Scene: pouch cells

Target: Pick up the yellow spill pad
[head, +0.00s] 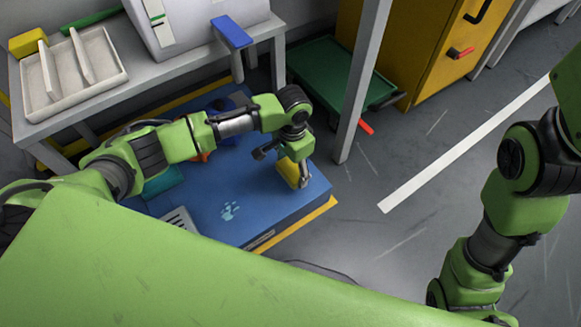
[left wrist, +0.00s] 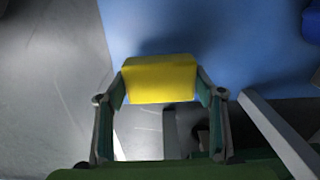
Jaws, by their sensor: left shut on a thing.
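The yellow spill pad (left wrist: 160,80) is between the two fingers of my left gripper (left wrist: 162,92) in the left wrist view, with a finger at each side of it. My left gripper (head: 297,172) is shut on the pad. In the head view the pad (head: 287,171) is partly hidden behind the gripper, over the right end of the blue platform (head: 255,205). I cannot tell whether the pad touches the platform. My right arm shows at the right edge of the head view, but its gripper is out of the picture.
A grey bench with a white divided tray (head: 40,105) and a yellow block (head: 28,42) stands at the upper left. A blue item (head: 232,33) lies at the bench's edge. A green cart (head: 330,70) and yellow cabinet (head: 420,55) stand behind a grey post (head: 361,85). Floor at right is clear.

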